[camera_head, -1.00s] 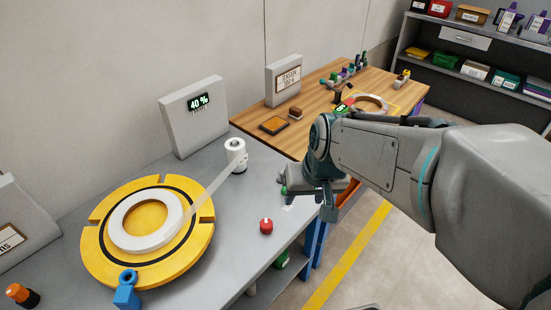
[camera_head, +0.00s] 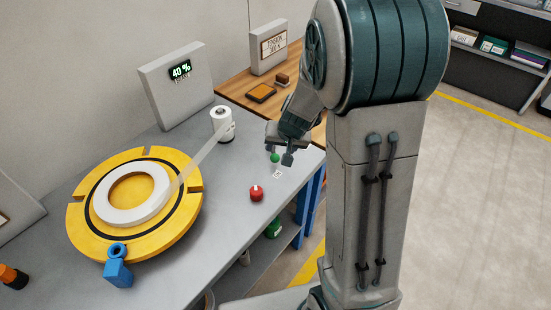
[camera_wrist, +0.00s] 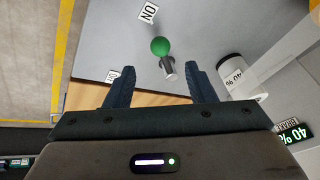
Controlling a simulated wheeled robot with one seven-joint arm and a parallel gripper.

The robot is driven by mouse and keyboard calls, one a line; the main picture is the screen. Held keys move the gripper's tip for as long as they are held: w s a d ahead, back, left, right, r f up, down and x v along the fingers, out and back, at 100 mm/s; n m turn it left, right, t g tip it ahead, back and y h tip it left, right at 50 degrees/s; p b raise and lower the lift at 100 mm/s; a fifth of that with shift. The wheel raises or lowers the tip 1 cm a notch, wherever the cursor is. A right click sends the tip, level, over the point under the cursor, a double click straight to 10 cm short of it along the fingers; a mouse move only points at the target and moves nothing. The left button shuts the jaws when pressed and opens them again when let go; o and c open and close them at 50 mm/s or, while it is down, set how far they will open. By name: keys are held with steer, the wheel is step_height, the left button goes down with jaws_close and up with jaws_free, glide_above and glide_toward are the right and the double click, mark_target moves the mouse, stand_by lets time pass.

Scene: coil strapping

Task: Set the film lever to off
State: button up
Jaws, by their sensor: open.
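The film lever has a green ball knob (camera_head: 275,158) on a short grey shaft. It stands near the right edge of the grey bench (camera_head: 228,185). In the wrist view the green knob (camera_wrist: 160,46) leans toward the white ON label (camera_wrist: 148,13). A second white label (camera_wrist: 112,76) is partly hidden by a finger; I cannot read it. My gripper (camera_wrist: 160,86) is open and empty. Its fingers point toward the lever, with the shaft ahead of the gap between the tips; no clear contact shows. In the head view my gripper (camera_head: 283,150) is at the lever.
A red knob (camera_head: 256,194) sits nearby on the bench. A white film roller (camera_head: 222,125) stands behind, its film running to the coil on the yellow turntable (camera_head: 185,215). A 40 % display (camera_head: 180,71) stands at the back. A wooden table (camera_head: 240,88) lies beyond.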

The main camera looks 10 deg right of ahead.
mark_target(276, 157)
steer(key=b+x, duration=0.2)
steer(key=x, duration=0.6)
steer(key=shift+w+f, duration=0.15)
jaws_close()
